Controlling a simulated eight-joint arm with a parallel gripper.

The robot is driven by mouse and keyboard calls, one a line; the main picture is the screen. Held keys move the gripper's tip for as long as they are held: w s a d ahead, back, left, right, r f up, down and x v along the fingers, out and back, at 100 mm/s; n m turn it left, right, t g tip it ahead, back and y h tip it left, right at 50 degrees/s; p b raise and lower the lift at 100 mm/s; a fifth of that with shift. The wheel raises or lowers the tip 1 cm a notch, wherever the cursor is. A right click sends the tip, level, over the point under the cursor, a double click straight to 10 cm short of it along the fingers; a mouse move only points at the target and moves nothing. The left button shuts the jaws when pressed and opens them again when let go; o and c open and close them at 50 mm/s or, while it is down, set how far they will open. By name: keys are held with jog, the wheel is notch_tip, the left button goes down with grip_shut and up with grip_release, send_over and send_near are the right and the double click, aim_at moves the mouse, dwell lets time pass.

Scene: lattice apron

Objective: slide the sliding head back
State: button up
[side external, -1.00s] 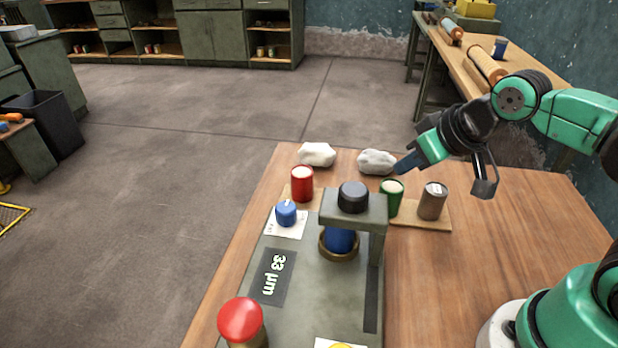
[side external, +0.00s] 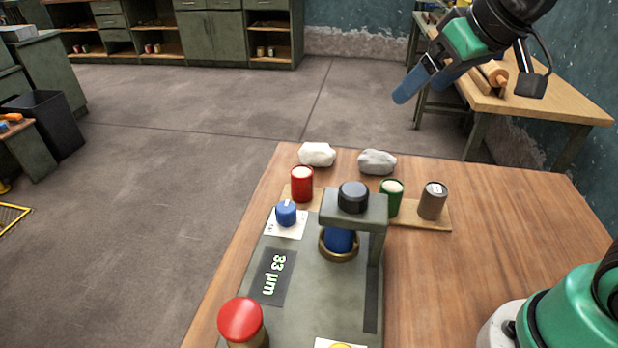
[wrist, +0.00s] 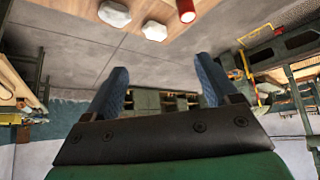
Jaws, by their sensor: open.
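The sliding head (side external: 352,206) is a grey bracket with a black knob (side external: 353,196) on top. It stands over a grey machine bed (side external: 310,290) on the wooden table. A blue cylinder (side external: 339,240) sits below the bracket inside a brass ring (side external: 338,256). A dark slot (side external: 371,300) runs along the bed's right side. My gripper (side external: 420,90) is high above and beyond the table's far edge, well apart from the head. In the wrist view its two blue fingers (wrist: 162,65) are spread with nothing between them. The head does not show in the wrist view.
A blue knob (side external: 286,212), a red can (side external: 302,184), a green can (side external: 391,198) and a brown can (side external: 433,200) stand around the head. Two pale lumps (side external: 317,154) (side external: 377,161) lie behind. A red button (side external: 241,322) is at front. The table's right side is clear.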

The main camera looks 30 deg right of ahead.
jog(key=a+n+g, duration=0.4)
jog(key=a+g, duration=0.3)
jog(key=a, duration=0.3)
send_over(353, 189)
notch_tip(353, 189, down, 4)
jog(key=shift+f, duration=3.45)
grip_shut()
